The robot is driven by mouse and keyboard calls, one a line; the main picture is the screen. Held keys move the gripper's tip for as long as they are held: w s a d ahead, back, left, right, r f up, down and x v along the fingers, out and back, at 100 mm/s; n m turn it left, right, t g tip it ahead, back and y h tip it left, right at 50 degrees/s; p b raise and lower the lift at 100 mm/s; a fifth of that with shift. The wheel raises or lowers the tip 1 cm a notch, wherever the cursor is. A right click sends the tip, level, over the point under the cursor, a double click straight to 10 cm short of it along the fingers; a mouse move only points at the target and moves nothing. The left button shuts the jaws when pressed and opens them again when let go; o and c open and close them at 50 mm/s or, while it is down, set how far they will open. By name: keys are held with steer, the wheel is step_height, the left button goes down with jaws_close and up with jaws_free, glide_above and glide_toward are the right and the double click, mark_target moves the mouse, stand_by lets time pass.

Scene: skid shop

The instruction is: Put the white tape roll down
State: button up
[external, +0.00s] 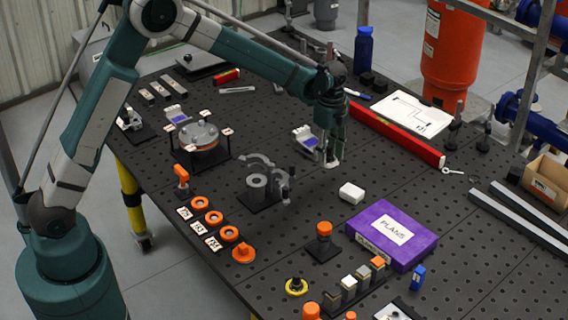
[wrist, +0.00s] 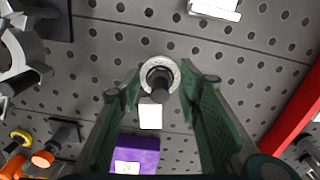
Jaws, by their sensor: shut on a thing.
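The white tape roll (wrist: 147,72) is a pale ring with a dark centre, between my fingertips in the wrist view. My gripper (wrist: 160,80) is shut on it. In the external view my gripper (external: 333,150) points down over the dark perforated table, with the white roll (external: 332,164) at its tips. The roll appears a little above the tabletop, but I cannot tell the exact gap.
A small white box (external: 351,193) and a purple PLANS box (external: 392,234) are nearby. A grey ring fixture (external: 257,187) stands left of my gripper. A red level (external: 395,135) lies behind to the right. Bare table (external: 310,205) lies between fixture and white box.

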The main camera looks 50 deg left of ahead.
mark_target(329, 147)
steer(key=shift+f, duration=1.55)
steer(key=shift+f, duration=0.1)
steer(key=shift+f, duration=1.75)
steer(key=shift+f, duration=0.15)
steer(key=o, duration=0.8)
steer(key=shift+o, duration=0.2)
step_height(329, 147, up, 12)
steer(key=shift+r, duration=0.15)
